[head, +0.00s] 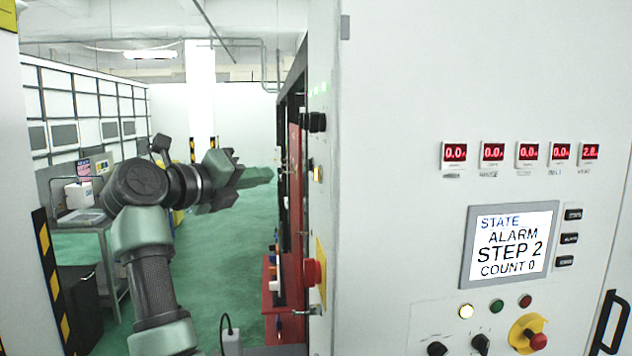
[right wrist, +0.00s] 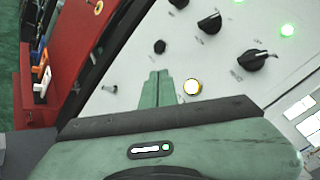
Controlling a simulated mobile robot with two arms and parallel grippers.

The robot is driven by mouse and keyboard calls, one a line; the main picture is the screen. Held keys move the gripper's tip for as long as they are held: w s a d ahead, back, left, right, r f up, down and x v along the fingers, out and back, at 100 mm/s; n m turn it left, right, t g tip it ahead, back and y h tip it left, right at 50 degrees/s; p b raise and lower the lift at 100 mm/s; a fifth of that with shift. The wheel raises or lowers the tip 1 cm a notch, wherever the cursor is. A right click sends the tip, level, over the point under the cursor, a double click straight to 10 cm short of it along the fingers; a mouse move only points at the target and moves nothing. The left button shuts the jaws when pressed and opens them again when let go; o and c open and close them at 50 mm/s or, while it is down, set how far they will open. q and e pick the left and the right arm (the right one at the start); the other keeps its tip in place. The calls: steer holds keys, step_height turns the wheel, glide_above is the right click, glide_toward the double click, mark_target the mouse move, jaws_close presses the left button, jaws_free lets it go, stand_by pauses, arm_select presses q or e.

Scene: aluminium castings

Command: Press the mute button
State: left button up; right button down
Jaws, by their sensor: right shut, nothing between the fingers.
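My right gripper (head: 268,175) points toward the side panel of the large white cabinet (head: 385,120), with a visible gap in the head view. Its green fingers (right wrist: 158,90) are together and empty in the right wrist view. Just right of the fingertips there is a lit yellow-white button (right wrist: 192,87); in the head view a lit yellow button (head: 318,174) shows edge-on on that side. The labels are too small to read, so I cannot tell which button is mute. My left gripper is not in view.
Black knobs (right wrist: 257,60) and a green light (right wrist: 287,30) are on the panel. A red emergency stop (head: 313,271) juts out lower down. A red cabinet (right wrist: 72,50) stands beside the panel. The screen (head: 508,245) reads ALARM, STEP 2. Green floor is open behind my arm.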

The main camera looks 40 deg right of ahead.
mark_target(319, 174)
steer(key=s+d+b, duration=0.2)
steer(key=s+d, duration=0.1)
steer(key=d, duration=0.2)
steer(key=shift+s+d, duration=0.15)
steer(key=shift+d, duration=0.15)
stand_by(1.9)
steer(key=shift+s+d, duration=0.25)
steer(key=shift+d, duration=0.1)
steer(key=shift+s+d+b, duration=0.25)
steer(key=shift+d+b, duration=0.1)
steer(key=shift+d, duration=0.05)
stand_by(0.7)
steer(key=shift+w+a, duration=0.15)
steer(key=shift+w+a+p, duration=0.25)
steer(key=shift+a+p, duration=0.1)
steer(key=shift+a, duration=0.2)
stand_by(0.3)
